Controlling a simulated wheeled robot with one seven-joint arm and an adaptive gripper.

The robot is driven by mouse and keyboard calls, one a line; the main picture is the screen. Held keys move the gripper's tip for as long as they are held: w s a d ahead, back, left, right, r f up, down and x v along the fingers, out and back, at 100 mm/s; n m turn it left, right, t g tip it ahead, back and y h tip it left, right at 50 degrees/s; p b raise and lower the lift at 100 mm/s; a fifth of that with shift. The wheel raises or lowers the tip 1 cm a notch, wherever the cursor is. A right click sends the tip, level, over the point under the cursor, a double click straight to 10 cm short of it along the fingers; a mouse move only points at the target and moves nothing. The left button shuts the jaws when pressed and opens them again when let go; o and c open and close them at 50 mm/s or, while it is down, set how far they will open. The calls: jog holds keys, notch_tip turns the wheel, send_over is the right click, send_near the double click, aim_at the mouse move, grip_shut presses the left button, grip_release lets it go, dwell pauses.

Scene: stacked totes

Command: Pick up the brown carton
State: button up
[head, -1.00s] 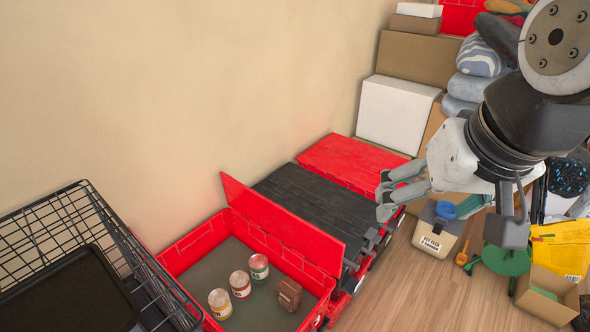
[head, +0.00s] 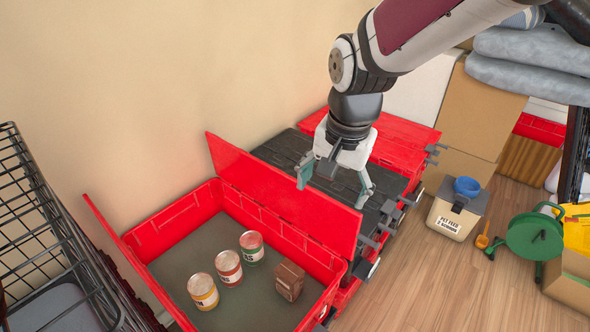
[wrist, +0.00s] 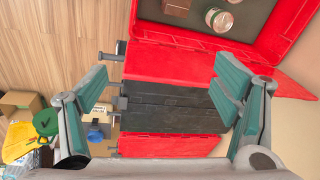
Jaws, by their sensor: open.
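The brown carton (head: 289,281) stands in the open red tote (head: 171,224), at its right end in the head view. It also shows in the wrist view (wrist: 177,7), cut by the top edge. Three cans stand in a row to its left: one with a green label (head: 252,247), one with a red label (head: 228,268) and one with a yellow label (head: 203,291). My gripper (head: 334,192) is open and empty, pointing down over the black tote lid (head: 290,152), behind the raised red lid flap (head: 280,200). It is apart from the carton.
A wire basket (head: 40,215) stands left of the tote. A closed red tote (head: 405,140) lies beyond the black lid. A pet feed bin (head: 452,216), a green reel (head: 533,238) and cardboard boxes (head: 480,108) stand at right. Wooden floor (head: 430,285) is clear in front.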

jog(key=m+g+b, duration=0.2)
jog(key=b, duration=0.8)
send_over(289, 270)
notch_tip(289, 270, down, 24)
jog(key=r, duration=0.1)
jog(key=shift+h, duration=0.4)
jog(key=f+b, duration=0.1)
jog(key=f, duration=0.2)
jog(key=f+b, duration=0.1)
jog(key=f, duration=0.2)
jog(key=f+b, duration=0.1)
jog(key=f, duration=0.2)
jog(key=shift+w+f, duration=0.25)
jog(key=shift+s+f+b, duration=0.15)
jog(key=shift+f+b, duration=0.5)
jog(key=shift+f, duration=0.7)
jog(key=shift+s+f+b, duration=0.1)
jog(key=shift+f+b, duration=0.55)
jog(key=shift+f, duration=0.7)
jog(key=shift+r, duration=0.1)
jog(key=c, duration=1.4)
